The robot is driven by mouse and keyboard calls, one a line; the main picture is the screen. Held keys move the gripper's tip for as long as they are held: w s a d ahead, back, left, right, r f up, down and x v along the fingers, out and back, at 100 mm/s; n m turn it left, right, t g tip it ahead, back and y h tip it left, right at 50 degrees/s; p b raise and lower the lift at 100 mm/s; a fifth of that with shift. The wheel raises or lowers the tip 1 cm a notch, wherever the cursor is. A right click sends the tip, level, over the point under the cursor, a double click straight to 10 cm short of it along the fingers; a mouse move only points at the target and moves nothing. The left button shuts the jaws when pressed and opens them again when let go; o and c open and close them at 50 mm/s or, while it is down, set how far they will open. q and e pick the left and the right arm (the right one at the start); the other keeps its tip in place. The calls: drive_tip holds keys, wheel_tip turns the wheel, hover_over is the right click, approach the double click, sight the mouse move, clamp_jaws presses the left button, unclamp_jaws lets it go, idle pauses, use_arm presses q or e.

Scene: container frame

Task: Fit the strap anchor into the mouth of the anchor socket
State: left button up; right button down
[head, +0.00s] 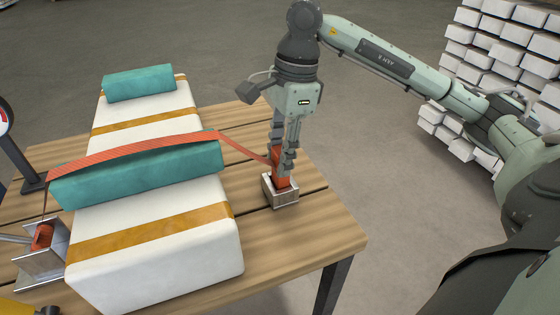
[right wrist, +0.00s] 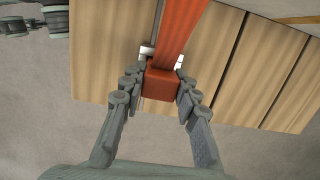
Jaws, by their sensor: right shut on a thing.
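The strap anchor (head: 280,181) is an orange-red block at the end of an orange strap (head: 135,148). My right gripper (head: 283,168) points down and is shut on it, with a finger on either side; the anchor also shows in the right wrist view (right wrist: 162,82). The anchor socket (head: 281,197) is a small grey metal box near the table's right edge, directly below the anchor. The anchor's lower end is at the socket's mouth; I cannot tell how deep it sits. In the right wrist view the anchor hides most of the socket. My left gripper is out of view.
The strap runs over a teal pad (head: 140,175) on a long white package (head: 165,240) with tan bands. A second teal pad (head: 139,83) lies farther back. A metal bracket (head: 40,250) holds the strap's other end at left. The wooden table (head: 325,235) is bare around the socket.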

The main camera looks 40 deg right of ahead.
drive_tip(key=shift+f, duration=0.75)
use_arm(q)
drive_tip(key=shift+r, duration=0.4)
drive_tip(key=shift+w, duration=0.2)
use_arm(e)
drive_tip(key=shift+f, duration=0.1)
drive_tip(key=shift+f, duration=0.1)
drive_tip(key=c, duration=1.1)
unclamp_jaws()
drive_tip(key=shift+c, duration=0.2)
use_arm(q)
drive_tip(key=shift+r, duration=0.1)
